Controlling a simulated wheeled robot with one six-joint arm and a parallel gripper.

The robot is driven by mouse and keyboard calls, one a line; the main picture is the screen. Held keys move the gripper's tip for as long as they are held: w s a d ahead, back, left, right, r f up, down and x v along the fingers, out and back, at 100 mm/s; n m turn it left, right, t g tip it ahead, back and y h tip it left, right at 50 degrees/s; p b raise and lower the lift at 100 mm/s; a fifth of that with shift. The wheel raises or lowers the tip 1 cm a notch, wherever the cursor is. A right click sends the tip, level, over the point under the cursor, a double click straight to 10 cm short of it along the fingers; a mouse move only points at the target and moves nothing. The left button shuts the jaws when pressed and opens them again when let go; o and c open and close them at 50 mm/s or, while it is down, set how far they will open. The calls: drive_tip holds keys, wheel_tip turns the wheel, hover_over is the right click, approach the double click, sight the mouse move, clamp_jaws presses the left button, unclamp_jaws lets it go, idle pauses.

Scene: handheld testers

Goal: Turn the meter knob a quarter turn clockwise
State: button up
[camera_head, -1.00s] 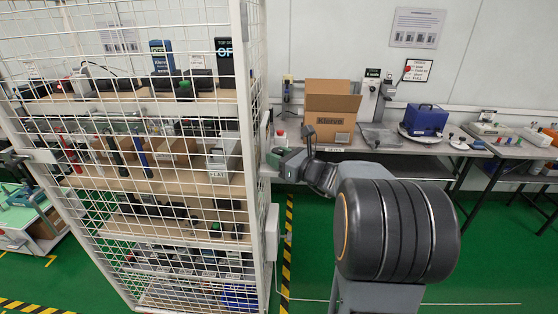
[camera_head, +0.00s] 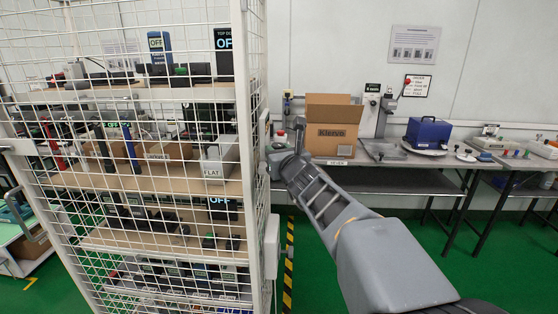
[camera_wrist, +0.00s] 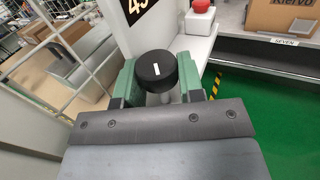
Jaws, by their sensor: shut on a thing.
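A round black knob (camera_wrist: 153,66) with a short white mark on its top sits in the middle of the wrist view. The white mark points almost straight up and down the picture, leaning slightly. My gripper (camera_wrist: 158,84) has its green-padded fingers on the left and right sides of the knob, shut on it. A pale post shows below the knob between the fingers. In the head view my gripper (camera_head: 280,162) is at the right side of the wire cage, where my own arm partly hides it and the knob cannot be made out.
A white wire cage (camera_head: 247,60) with shelves of testers stands close on the left. A red button (camera_wrist: 200,5) on a white unit is just beyond the knob. A cardboard box (camera_head: 332,145) stands on the bench behind. Green floor is open at the right.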

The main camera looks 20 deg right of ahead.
idle(0.3)
drive_tip(key=o, duration=0.9)
